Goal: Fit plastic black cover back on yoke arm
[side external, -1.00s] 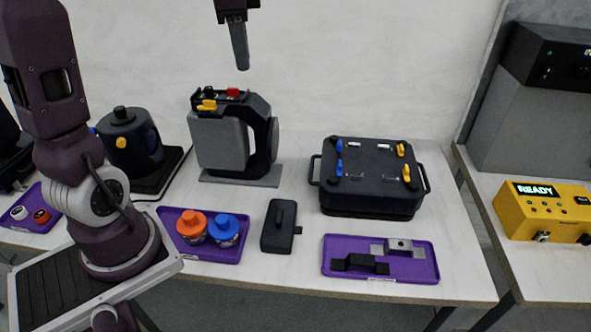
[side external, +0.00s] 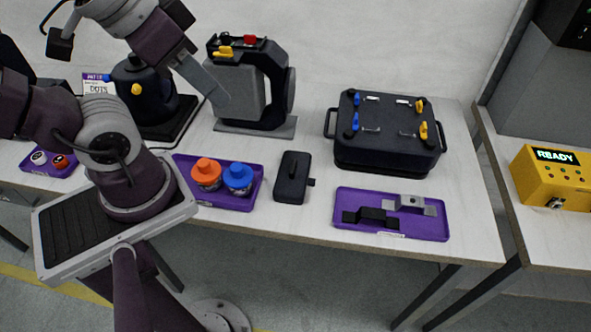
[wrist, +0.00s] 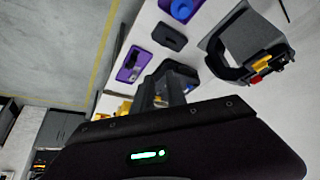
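A flat black piece with a raised grip and a small side tab, which looks like the plastic cover (side external: 292,178), lies on the table's front half; it also shows in the wrist view (wrist: 170,36). The yoke arm (side external: 275,90) is the curved black arm around a grey block, with yellow and red parts exposed on top; it also shows in the wrist view (wrist: 232,70). My gripper (side external: 222,103) has its long grey fingers slanting down in front of the grey block in the side view. Whether they touch it, or have a gap between them, is unclear.
A black case (side external: 385,130) with blue and yellow latches stands right of the yoke. A purple tray (side external: 425,226) holds black and grey brackets; another purple tray (side external: 222,199) holds orange- and blue-capped jars. A black round device (side external: 145,90) stands left.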

